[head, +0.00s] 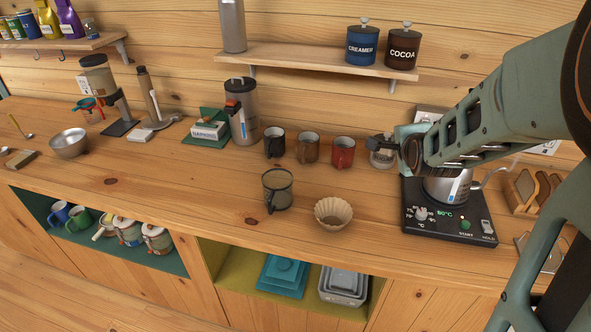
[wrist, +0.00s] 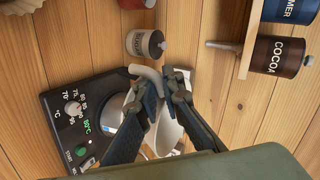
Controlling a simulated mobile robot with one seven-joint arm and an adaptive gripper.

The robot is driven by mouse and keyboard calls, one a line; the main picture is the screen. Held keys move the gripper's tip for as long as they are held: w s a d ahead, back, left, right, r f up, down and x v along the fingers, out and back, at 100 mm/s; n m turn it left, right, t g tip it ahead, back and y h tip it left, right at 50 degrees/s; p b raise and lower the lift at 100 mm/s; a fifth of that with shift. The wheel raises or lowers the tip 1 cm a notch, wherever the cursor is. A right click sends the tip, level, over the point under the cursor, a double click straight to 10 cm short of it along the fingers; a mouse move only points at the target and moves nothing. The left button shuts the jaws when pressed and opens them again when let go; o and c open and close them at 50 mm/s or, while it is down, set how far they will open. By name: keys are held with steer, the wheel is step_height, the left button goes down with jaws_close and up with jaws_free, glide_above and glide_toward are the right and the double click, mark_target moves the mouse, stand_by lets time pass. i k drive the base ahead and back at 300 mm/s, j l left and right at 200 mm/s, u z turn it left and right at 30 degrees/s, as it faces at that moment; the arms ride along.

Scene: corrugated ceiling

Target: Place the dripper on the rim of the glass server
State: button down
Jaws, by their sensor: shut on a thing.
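A tinted glass vessel with a dark handle, seemingly the glass server (head: 277,190), stands upright near the counter's front. Just right of it sits a beige ribbed cone (head: 333,214), open side up; I cannot tell whether it is the dripper or a paper filter. No other dripper is clear. My gripper (wrist: 155,98) is far right of both, over the control base. It appears shut on the grey handle of a steel kettle (wrist: 113,112). In the head view my arm hides the top of the kettle (head: 447,188), which appears to be on the base.
The black control base (head: 450,228) shows a green temperature reading. A small lidded canister (head: 381,152) stands left of my gripper. Several mugs (head: 308,148) line the back. A bread rack (head: 522,190) is at the right.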

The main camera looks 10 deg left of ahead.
mark_target(277, 179)
steer(key=z, duration=0.9)
steer(key=k+j+z, duration=0.15)
steer(key=j+z, duration=0.15)
steer(key=j, duration=0.2)
steer(key=k+j, duration=0.2)
steer(key=j, duration=0.15)
steer(key=k+j, duration=0.15)
steer(key=j, duration=0.25)
steer(key=k+j, duration=0.2)
steer(key=j, duration=0.15)
